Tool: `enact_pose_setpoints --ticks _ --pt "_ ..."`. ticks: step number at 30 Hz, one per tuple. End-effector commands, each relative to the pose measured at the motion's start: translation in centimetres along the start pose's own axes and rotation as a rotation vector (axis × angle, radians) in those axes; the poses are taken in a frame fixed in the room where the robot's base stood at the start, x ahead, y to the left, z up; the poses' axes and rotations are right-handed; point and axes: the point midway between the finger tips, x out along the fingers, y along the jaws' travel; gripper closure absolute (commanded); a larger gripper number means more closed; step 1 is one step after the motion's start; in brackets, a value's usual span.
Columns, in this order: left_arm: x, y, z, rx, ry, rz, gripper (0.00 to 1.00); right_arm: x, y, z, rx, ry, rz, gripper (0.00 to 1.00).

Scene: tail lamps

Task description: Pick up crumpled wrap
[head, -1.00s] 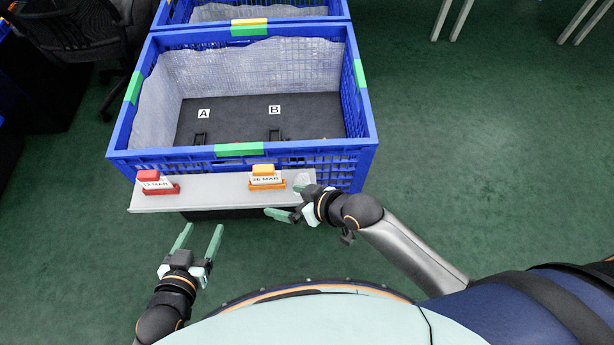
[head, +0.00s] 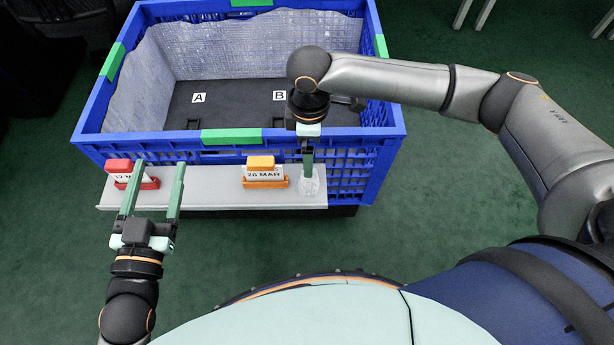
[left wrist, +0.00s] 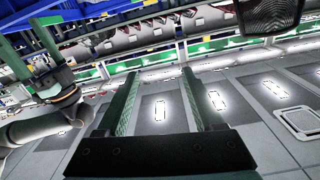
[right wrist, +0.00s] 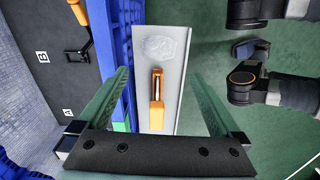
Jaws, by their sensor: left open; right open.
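The crumpled wrap is a clear, wrinkled clump (head: 312,186) at the right end of the grey shelf (head: 215,198) on the crate's front. It also shows whole on the shelf in the right wrist view (right wrist: 158,48). My right gripper (head: 308,175) points down over the wrap end of the shelf, open and empty; one finger overlaps the wrap in the head view, and I cannot tell whether they touch. In the right wrist view its fingers (right wrist: 158,72) stand either side of the shelf. My left gripper (head: 157,166) is open and empty at the shelf's left front.
A red date block (head: 120,170) and an orange one (head: 262,172) stand on the shelf, the orange one left of the wrap. Behind is a blue crate (head: 130,143) lined with bubble wrap, its dark floor marked A and B.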

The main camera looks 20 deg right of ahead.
Motion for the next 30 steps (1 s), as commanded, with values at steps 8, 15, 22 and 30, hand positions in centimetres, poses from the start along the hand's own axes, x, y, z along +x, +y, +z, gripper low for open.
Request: enact_pose_setpoints --ticks 8,15,22,30 --pt "-0.2 -0.3 -5.6 0.067 0.232 -0.001 0.31 3.1 0.0 0.0 0.000 -0.001 -0.001 0.00" --pt "-1.5 -0.2 -10.7 0.129 0.443 0.004 0.31 5.5 0.0 0.0 0.000 0.001 -0.001 0.00" --pt "-2.8 0.1 -13.6 0.166 0.569 0.010 0.31 6.8 0.0 -0.1 0.000 0.002 0.000 0.00" --pt "-4.1 0.4 -15.7 0.197 0.673 0.017 0.31 7.8 0.1 -0.1 0.000 0.002 0.000 0.00"
